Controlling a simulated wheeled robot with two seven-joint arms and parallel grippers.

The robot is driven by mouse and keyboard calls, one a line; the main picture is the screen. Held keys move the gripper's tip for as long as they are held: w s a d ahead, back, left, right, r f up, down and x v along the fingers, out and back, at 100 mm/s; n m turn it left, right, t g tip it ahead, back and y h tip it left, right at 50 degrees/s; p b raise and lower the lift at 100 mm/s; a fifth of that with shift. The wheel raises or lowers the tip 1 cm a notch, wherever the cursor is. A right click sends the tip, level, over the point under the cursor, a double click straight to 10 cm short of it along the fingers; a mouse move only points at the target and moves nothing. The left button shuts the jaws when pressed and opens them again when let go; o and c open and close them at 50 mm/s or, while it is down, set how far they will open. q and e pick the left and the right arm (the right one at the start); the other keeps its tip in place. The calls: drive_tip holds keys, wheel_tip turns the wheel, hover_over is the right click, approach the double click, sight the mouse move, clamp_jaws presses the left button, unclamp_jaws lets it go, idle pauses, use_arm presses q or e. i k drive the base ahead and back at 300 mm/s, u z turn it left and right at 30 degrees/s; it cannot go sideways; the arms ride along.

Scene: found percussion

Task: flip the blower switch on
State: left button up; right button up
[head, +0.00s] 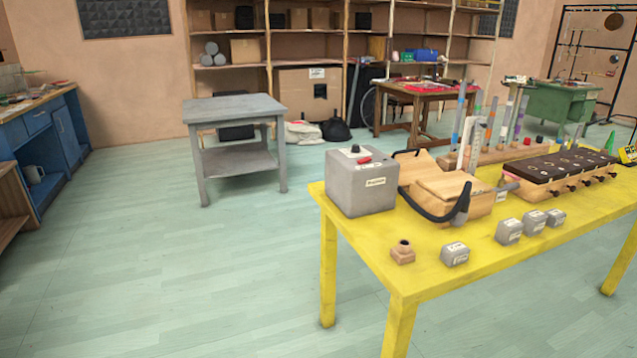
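A grey box (350,195) with a small label on its front stands at the near left corner of the yellow table, and I take it to be the blower. A red switch (365,160) and a small black knob (355,149) are on its top. I cannot tell the switch's position at this size. Beside the box on the right is a wooden bellows-like piece (447,187) with a black hose (425,212) curving around its front. Neither of my grippers is in view.
The yellow table (380,255) also carries a small wooden socket block (402,254), several grey labelled blocks (455,256), upright tubes (467,125) and a dark-topped wooden chest (562,164). A grey side table (235,107) stands further back. The floor left of the yellow table is clear.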

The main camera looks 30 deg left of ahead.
sight(361, 161)
drive_tip(key=u, duration=0.6)
drive_tip(key=i, duration=1)
drive_tip(key=k, duration=0.5)
drive_tip(key=u, duration=0.45)
drive_tip(key=i, duration=0.35)
drive_tip(key=u, duration=0.05)
